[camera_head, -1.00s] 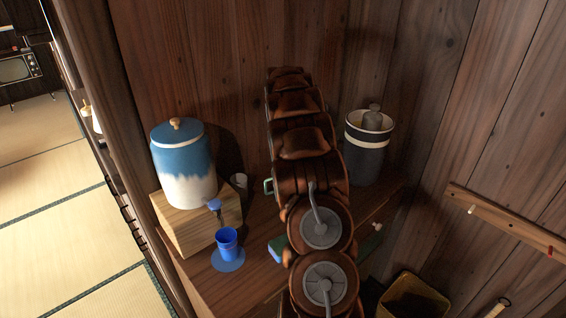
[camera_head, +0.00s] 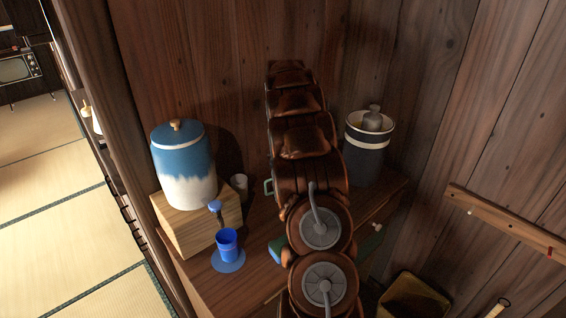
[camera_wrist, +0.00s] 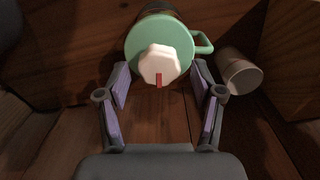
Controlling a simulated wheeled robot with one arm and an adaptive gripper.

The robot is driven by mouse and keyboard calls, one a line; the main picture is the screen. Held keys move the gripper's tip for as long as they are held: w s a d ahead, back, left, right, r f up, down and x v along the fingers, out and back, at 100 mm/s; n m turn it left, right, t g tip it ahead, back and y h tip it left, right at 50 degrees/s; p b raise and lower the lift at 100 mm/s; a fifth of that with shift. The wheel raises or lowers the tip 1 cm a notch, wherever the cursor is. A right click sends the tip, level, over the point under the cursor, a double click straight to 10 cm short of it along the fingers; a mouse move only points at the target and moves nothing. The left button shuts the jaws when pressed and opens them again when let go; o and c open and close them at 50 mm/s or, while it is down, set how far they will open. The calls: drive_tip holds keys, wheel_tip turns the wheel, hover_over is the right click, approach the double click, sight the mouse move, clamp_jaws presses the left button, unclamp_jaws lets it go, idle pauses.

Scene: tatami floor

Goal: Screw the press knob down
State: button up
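The press shows in the wrist view as a round green lid (camera_wrist: 137,45) with a green side handle (camera_wrist: 204,42). The white faceted press knob (camera_wrist: 159,63) with a red mark sits on it. My gripper (camera_wrist: 160,72) is open, with one finger on each side of the knob and visible gaps between the pads and the knob. In the head view my arm hides the knob and most of the press; only the green handle (camera_head: 268,187) shows beside the arm. My gripper is hidden there too.
A pale cup (camera_wrist: 240,72) stands right of the press in the wrist view. On the wooden cabinet are a blue-and-white jar (camera_head: 184,170) on a wooden block (camera_head: 190,228), a blue cup (camera_head: 227,243) on a blue coaster (camera_head: 228,263), and a dark pot (camera_head: 366,160). Wooden walls are close behind and right.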

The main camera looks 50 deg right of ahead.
drive_tip(key=shift+r+p, duration=0.55)
drive_tip(key=shift+r, duration=2.75)
